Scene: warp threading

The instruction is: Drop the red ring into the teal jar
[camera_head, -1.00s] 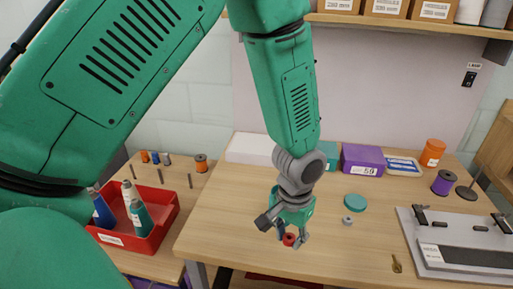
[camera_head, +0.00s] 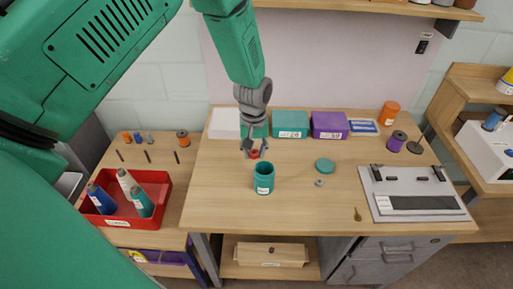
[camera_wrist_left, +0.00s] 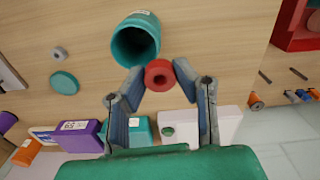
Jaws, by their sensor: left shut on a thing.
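The red ring (camera_wrist_left: 159,74) is held between the fingertips of my left gripper (camera_wrist_left: 160,82) in the left wrist view. In the head view the left gripper (camera_head: 254,152) and the red ring (camera_head: 254,155) are just behind the teal jar (camera_head: 264,178). The teal jar stands upright and open on the table. In the left wrist view the jar (camera_wrist_left: 136,38) shows its dark mouth close to the ring, which appears outside it. A round teal lid (camera_head: 325,166) lies on the table to the right of the jar. My right gripper is not seen.
Teal box (camera_head: 290,123), purple box (camera_head: 329,124) and white box (camera_head: 224,122) stand along the back. A small grey ring (camera_head: 319,183) lies near the lid. A grey device (camera_head: 415,192) is at right. A red bin (camera_head: 153,183) with cones is at left. The front table middle is clear.

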